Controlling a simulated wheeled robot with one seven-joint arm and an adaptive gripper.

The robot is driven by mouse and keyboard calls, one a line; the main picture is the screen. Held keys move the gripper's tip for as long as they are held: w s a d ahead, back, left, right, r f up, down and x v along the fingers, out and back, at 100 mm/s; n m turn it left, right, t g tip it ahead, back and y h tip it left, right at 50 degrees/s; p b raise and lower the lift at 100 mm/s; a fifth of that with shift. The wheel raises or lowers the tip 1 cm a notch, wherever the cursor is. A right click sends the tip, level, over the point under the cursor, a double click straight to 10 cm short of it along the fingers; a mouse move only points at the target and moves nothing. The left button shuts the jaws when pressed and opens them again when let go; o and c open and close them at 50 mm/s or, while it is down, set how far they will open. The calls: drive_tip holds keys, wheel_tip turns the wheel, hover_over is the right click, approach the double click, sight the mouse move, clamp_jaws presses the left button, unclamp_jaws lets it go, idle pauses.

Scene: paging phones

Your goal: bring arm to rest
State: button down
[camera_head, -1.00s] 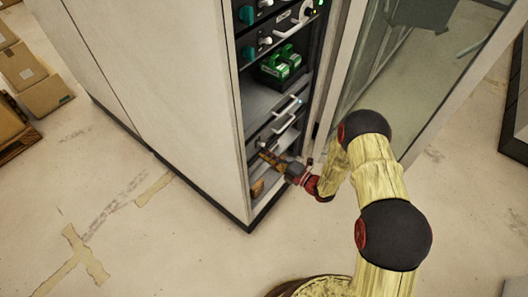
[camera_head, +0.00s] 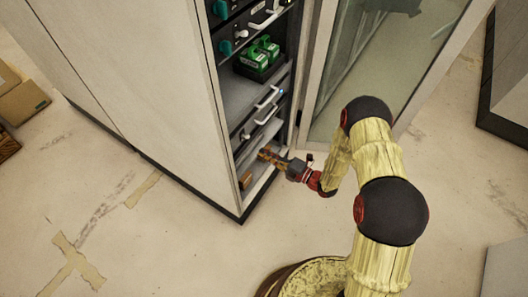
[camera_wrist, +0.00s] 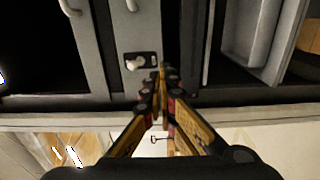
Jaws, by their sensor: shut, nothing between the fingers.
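My arm (camera_head: 380,150) reaches toward the open rack cabinet (camera_head: 150,90) in the head view. My gripper (camera_head: 264,154) is shut and empty at the cabinet's lower front, near a low shelf. In the wrist view my gripper (camera_wrist: 163,72) has its fingers together, close to a dark plate with a light knob (camera_wrist: 135,63). I cannot tell whether the fingertips touch anything.
Green-topped boxes (camera_head: 257,58) sit on an upper shelf, above drawers with white handles (camera_head: 267,97). Cardboard boxes (camera_head: 22,100) lie at far left. The floor in front is clear.

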idle(0.4)
drive_tip(key=s+a+f+n+g, duration=0.1)
drive_tip(key=s+a+n+g, duration=0.1)
drive_tip(key=s+n+g, duration=0.3)
drive_tip(key=s+a+f+n+g, duration=0.1)
drive_tip(key=s+f+n+g, duration=0.15)
drive_tip(key=s+n, duration=0.4)
drive_tip(key=s+d+r+n+g+h, duration=0.4)
drive_tip(key=s+r+n+g, duration=0.45)
drive_tip(key=n, duration=0.55)
drive_tip(key=s+d+r+n+t+h, duration=0.3)
drive_tip(key=d+r+n+h, duration=0.2)
drive_tip(key=d+r+n, duration=0.25)
drive_tip(key=s+d+r+n+t+h, duration=0.3)
drive_tip(key=d+r+n+h, duration=0.2)
drive_tip(key=d+r+n, duration=0.3)
drive_tip(key=s+d+r+t, duration=0.1)
drive_tip(key=d+r+t, duration=0.1)
drive_tip(key=r, duration=0.6)
drive_tip(key=s+d+r+n+t+h, duration=0.1)
drive_tip(key=d+r+t, duration=0.2)
drive_tip(key=r, duration=0.6)
drive_tip(key=shift+t+h, duration=0.3)
drive_tip(key=shift+t, duration=0.5)
